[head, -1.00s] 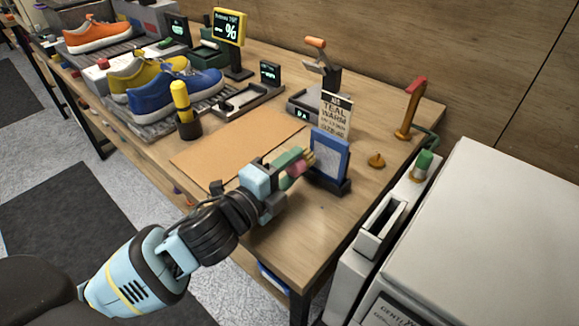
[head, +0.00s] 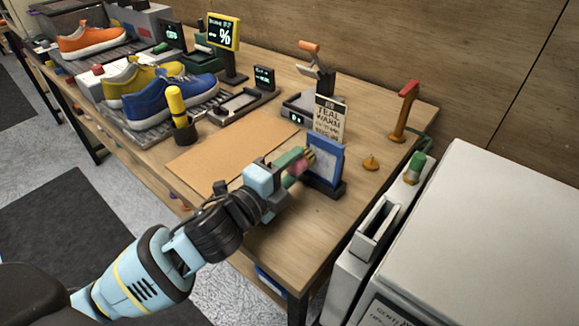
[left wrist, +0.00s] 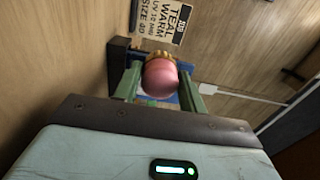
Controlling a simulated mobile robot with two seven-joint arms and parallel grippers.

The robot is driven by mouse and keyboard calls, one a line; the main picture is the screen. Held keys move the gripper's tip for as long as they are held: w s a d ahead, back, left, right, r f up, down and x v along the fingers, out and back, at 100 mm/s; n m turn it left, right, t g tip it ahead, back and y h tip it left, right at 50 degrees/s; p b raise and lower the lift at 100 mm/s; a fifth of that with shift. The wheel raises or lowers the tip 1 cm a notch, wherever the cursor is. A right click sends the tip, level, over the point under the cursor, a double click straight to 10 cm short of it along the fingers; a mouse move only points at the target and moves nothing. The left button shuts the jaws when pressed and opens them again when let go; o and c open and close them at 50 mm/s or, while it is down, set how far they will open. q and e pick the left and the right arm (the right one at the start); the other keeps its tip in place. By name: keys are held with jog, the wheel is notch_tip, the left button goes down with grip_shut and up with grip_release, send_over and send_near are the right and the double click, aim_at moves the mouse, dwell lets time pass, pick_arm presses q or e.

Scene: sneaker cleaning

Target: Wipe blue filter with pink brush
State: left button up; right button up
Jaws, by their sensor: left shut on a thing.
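The blue filter (head: 327,160) is a blue-framed panel with a pale face, standing upright in a dark base near the right end of the table. My left gripper (head: 298,164) is shut on the pink brush (head: 301,168), with its bristle end toward the filter's face. In the left wrist view the brush's round pink end (left wrist: 159,78) sits between the green fingers, and tan bristles show behind it. The filter (left wrist: 186,92) is mostly hidden behind the brush there. I cannot tell whether the bristles touch the filter. My right gripper is not in view.
A TEAL WARM sign (head: 329,118) stands just behind the filter. A small orange cone (head: 371,163) and a red-topped post (head: 402,110) stand to its right. A tan mat (head: 235,155) lies left. A white machine (head: 480,235) borders the table at right.

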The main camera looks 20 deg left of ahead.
pick_arm(q)
jog(key=shift+w, duration=0.15)
jog(key=shift+d, duration=0.15)
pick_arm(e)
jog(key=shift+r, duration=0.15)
pick_arm(q)
jog(key=shift+s+d+r+p, duration=0.1)
jog(key=shift+s+d+p, duration=0.15)
jog(key=shift+d, duration=0.15)
jog(key=shift+s+d+p, duration=0.15)
jog(key=shift+d+p, duration=0.05)
jog(key=shift+d, duration=0.2)
jog(key=shift+s+d, duration=0.3)
jog(key=shift+d, duration=0.4)
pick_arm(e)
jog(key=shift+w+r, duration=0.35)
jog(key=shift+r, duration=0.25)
pick_arm(q)
jog(key=shift+d, duration=0.1)
jog(key=shift+s+d+p, duration=0.25)
jog(key=shift+d+p, duration=0.15)
jog(key=shift+d, duration=0.35)
jog(key=shift+s+d+p, duration=0.25)
jog(key=shift+d+p, duration=0.1)
jog(key=shift+d, duration=0.4)
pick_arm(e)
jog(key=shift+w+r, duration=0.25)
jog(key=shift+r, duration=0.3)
